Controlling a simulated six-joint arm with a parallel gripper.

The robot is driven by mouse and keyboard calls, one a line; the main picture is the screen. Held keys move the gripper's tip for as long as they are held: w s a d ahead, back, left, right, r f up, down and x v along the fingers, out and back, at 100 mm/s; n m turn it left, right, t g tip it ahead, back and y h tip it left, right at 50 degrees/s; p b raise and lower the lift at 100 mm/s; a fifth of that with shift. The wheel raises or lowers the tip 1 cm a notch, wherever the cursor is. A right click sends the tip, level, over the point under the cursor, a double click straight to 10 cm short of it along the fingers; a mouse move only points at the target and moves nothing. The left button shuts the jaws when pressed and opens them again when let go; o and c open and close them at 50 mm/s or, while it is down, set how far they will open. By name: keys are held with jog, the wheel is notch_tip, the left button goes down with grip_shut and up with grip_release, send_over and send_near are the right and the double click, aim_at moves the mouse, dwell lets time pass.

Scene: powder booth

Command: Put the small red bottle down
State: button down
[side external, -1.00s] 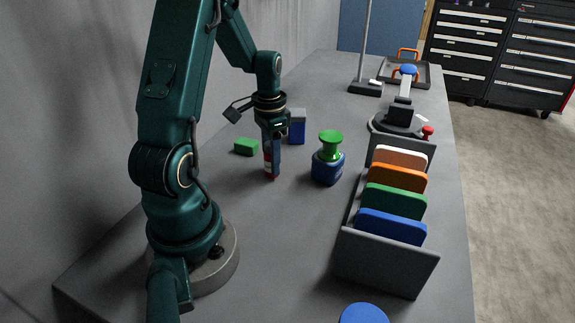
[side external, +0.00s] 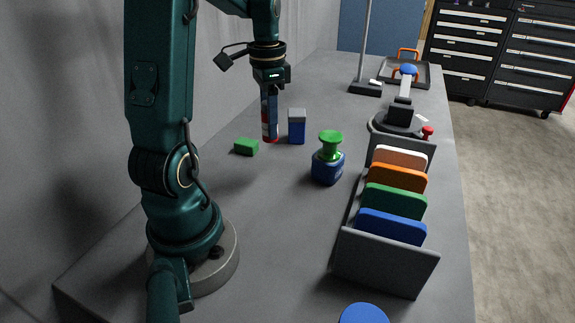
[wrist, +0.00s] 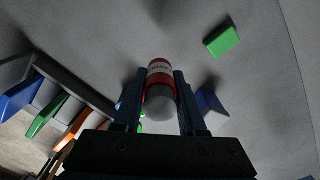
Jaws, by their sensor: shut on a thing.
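The small red bottle (side external: 266,132) is between the fingers of my gripper (side external: 270,112) in the side view. It is upright and largely covered by the fingers. In the wrist view the bottle (wrist: 160,88) shows a red body, a white label band with dark print and a grey cap. My gripper (wrist: 160,100) is shut on it, one finger on each side. The bottle appears to be above the grey table (side external: 285,215); the exact gap under it cannot be told.
A green block (side external: 246,147) lies left of the bottle and a blue box with a grey top (side external: 297,128) stands to its right. A grey rack (side external: 385,262) holds coloured plates. The table's middle front is clear.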

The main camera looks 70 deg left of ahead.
jog(key=s+d+r+m, duration=0.1)
jog(key=s+d+m, duration=0.1)
jog(key=d+m, duration=0.65)
jog(key=s+d+m, duration=0.2)
jog(key=d+m, duration=0.6)
jog(key=m, duration=0.1)
jog(key=d+f, duration=0.2)
jog(key=d, duration=0.1)
jog(key=s+d+f, duration=0.1)
jog(key=d+f, duration=0.1)
jog(key=d, duration=0.2)
jog(key=d+f, duration=0.2)
jog(key=d, duration=0.2)
jog(key=shift+s+d+f, duration=0.25)
jog(key=shift+f, duration=2.05)
jog(key=shift+f, duration=0.2)
jog(key=shift+c, duration=2.4)
grip_release()
jog(key=shift+r, duration=0.1)
